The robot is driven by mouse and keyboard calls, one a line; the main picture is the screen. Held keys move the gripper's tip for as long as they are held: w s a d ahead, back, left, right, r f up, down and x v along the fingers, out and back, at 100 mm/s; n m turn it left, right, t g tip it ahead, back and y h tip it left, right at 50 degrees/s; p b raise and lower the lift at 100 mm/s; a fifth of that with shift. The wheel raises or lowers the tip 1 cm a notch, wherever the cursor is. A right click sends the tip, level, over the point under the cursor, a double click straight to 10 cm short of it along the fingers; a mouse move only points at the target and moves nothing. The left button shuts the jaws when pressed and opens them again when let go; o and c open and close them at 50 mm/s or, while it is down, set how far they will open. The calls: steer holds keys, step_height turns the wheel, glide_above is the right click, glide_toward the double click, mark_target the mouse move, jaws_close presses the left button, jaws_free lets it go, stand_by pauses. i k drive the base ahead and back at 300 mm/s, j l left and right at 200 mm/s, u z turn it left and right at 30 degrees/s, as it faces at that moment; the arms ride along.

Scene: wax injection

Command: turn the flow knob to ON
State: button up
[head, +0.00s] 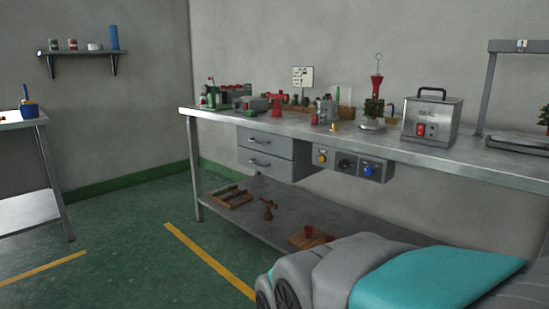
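A grey control panel (347,164) hangs under the front edge of the steel workbench, right of the drawers. It carries a yellow knob (322,157), a dark knob (345,164) and a blue knob (370,170). I cannot tell which one is the flow knob, and any ON marking or knob setting is too small to read. My gripper is not in view. A grey and teal part of my own body fills the lower right corner.
The long steel workbench (465,164) holds several small tools and a steel box with a red switch (432,120). Two drawers (265,150) sit left of the panel. A lower shelf (275,208) holds small items. A side table (25,122) stands at left. Green floor (125,255) between them is clear.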

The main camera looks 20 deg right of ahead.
mark_target(369, 170)
steer(key=z, duration=1.25)
